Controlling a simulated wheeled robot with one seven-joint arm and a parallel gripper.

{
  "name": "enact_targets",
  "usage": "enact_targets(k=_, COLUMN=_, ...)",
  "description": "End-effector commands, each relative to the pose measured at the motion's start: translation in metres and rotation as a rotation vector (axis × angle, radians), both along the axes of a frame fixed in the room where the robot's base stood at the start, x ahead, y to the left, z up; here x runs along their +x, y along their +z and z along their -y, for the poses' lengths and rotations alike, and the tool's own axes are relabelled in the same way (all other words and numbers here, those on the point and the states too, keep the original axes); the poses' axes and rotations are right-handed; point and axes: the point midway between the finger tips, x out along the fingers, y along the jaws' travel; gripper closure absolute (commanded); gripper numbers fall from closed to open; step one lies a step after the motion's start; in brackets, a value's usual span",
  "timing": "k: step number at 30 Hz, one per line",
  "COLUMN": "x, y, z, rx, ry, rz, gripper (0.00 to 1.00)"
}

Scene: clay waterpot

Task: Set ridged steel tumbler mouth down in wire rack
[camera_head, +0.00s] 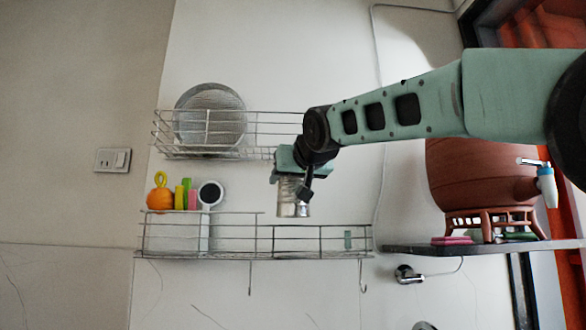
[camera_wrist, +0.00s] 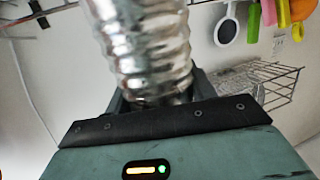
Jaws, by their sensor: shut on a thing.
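The ridged steel tumbler (camera_head: 293,200) hangs roughly upright below my gripper (camera_head: 294,178). My gripper is shut on its upper part. In the wrist view the ridged, shiny wall of the tumbler (camera_wrist: 148,50) rises from between my jaws, and its far end is cut off by the frame. I cannot tell for sure which end is the mouth. The wire rack has a lower basket (camera_head: 205,258) and an upper basket (camera_head: 265,133) on the wall. The tumbler appears over the right half of the lower basket, its lower end slightly above the top rail.
A round steel dish (camera_head: 210,118) stands in the upper basket. A clay waterpot (camera_head: 475,180) stands on the shelf (camera_head: 425,250) at right.

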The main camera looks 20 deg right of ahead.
Motion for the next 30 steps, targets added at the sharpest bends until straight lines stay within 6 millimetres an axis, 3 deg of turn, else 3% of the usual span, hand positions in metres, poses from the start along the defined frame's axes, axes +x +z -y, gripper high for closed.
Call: enact_targets(k=30, x=0.04, y=0.003, z=0.008, rx=0.0, ry=-0.001, rz=-0.001, gripper=0.68)
